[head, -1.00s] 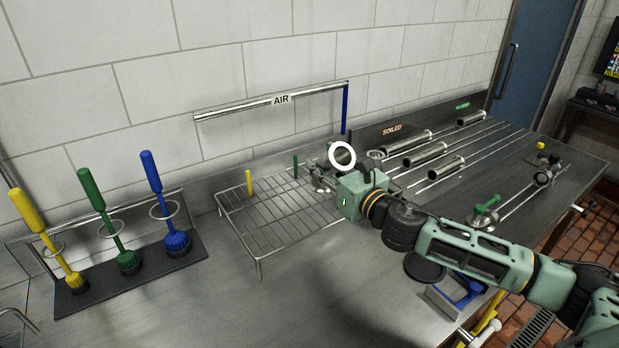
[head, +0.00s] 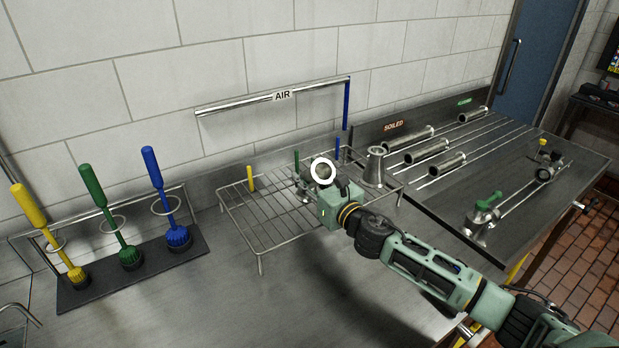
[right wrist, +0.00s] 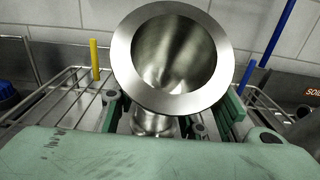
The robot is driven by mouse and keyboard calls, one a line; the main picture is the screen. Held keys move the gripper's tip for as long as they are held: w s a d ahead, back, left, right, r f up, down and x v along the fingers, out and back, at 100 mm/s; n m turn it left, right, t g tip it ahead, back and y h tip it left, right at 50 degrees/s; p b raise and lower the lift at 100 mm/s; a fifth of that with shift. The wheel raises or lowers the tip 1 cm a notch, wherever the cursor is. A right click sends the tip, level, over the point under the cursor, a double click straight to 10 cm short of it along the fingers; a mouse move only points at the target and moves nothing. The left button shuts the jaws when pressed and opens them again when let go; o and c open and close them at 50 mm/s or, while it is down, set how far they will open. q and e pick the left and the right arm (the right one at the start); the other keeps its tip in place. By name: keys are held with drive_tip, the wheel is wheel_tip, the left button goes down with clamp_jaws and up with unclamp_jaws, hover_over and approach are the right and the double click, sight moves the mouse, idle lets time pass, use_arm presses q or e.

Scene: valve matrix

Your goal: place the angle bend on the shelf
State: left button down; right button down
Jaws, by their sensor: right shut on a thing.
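The angle bend (head: 322,171) is a short metal pipe piece with a broad flange, which looks like a pale ring in the head view. My right gripper (head: 312,187) is shut on it and holds it over the right half of the wire shelf (head: 262,222). In the right wrist view the bend (right wrist: 172,60) stands between the fingers with its wide open mouth towards the camera. The gripper hides its lower end, so I cannot tell whether it touches the shelf. My left gripper is not in view.
A metal cone-shaped fitting (head: 375,168) stands at the shelf's right end. Short yellow (head: 250,178), green and blue pegs rise from the shelf. An AIR rail (head: 270,98) hangs behind. Brushes (head: 110,220) stand left; metal pipes (head: 427,150) lie right. The shelf's left part is clear.

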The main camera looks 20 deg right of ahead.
drive_tip(key=shift+f, duration=0.1)
drive_tip(key=c, duration=1.3)
unclamp_jaws()
drive_tip(key=shift+o, duration=0.9)
drive_tip(key=s+d+b, duration=0.1)
drive_tip(key=s+b, duration=0.2)
drive_tip(key=s, duration=0.9)
drive_tip(key=shift+d, duration=0.3)
